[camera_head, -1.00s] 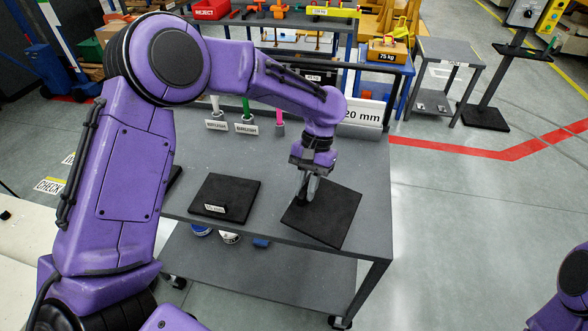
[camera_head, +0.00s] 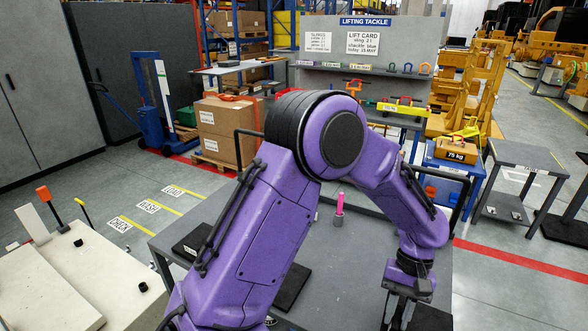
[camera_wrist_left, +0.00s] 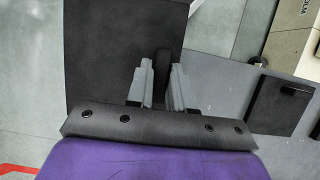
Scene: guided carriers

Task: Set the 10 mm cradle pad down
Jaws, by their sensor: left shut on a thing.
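My left gripper (camera_head: 404,304) is at the lower right of the head view, over the grey table (camera_head: 345,262). In the left wrist view its two grey fingers (camera_wrist_left: 162,84) are shut on the dark upright grip of a flat black pad (camera_wrist_left: 122,42). The held pad's corner also shows in the head view (camera_head: 430,319). No thickness marking is readable on it. Whether it touches the table is unclear. My right gripper is not in view.
Another black pad (camera_head: 292,287) lies on the table, partly behind my arm; one more (camera_head: 190,243) is at its left end. A pink peg (camera_head: 339,207) stands near the back edge. A pale bench (camera_head: 40,290) is at left, a lifting tackle rack (camera_head: 372,50) behind.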

